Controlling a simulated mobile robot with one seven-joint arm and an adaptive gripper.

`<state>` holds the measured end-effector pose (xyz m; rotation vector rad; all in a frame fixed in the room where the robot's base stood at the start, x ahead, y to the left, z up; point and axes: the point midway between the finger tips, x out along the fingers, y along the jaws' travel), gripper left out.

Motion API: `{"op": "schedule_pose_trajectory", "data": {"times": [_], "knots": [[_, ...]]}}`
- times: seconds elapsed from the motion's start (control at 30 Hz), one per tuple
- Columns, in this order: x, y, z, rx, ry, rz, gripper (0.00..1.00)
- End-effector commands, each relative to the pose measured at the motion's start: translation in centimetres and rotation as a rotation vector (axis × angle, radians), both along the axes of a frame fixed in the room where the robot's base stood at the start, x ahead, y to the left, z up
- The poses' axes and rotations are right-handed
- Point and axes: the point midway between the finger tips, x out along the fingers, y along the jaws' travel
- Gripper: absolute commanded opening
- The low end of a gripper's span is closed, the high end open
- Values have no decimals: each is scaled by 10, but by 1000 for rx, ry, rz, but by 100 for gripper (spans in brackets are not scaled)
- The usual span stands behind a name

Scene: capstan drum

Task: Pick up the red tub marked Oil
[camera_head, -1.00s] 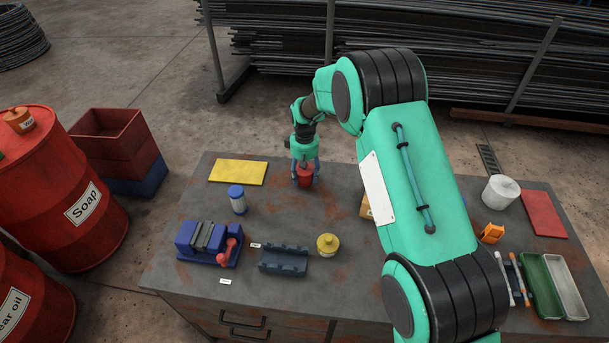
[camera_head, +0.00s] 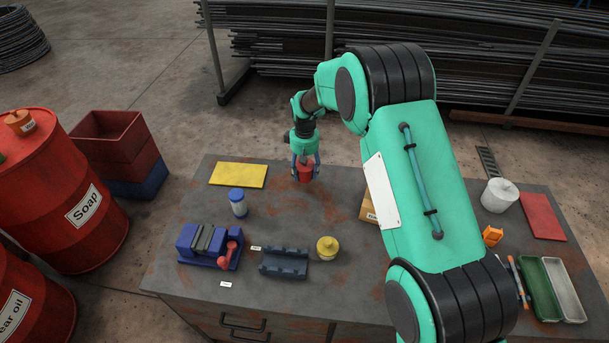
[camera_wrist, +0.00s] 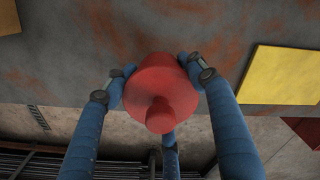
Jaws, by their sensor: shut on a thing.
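The red tub (camera_head: 305,173) is at the far edge of the workbench, held between the fingers of my gripper (camera_head: 306,163). In the wrist view the red tub (camera_wrist: 160,92) shows its round lid and knob, with the blue fingers of my gripper (camera_wrist: 158,80) closed around its sides. No marking on the tub can be read. In the head view the tub appears slightly raised, but I cannot tell how far it is above the bench top.
A yellow mat (camera_head: 238,175) lies left of the tub. A blue-lidded jar (camera_head: 237,202), a blue vise (camera_head: 210,245), a dark rack (camera_head: 285,262) and a yellow pot (camera_head: 327,248) stand nearer. A cardboard box (camera_head: 369,208) is partly hidden by my arm. The bench middle is clear.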

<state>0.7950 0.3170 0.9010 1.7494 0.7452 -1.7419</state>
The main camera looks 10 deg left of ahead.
Motion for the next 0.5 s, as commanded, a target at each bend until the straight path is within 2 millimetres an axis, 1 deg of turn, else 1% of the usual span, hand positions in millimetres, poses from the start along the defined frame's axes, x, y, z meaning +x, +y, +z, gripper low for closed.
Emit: {"op": "schedule_pose_trajectory", "data": {"times": [0.03, 0.27, 0.5], "knots": [[-9, -3, 0, -2, 4, 0, 17], [-41, -16, 3, -2, 4, 0, 17], [-81, -32, 7, -2, 4, 0, 17]]}}
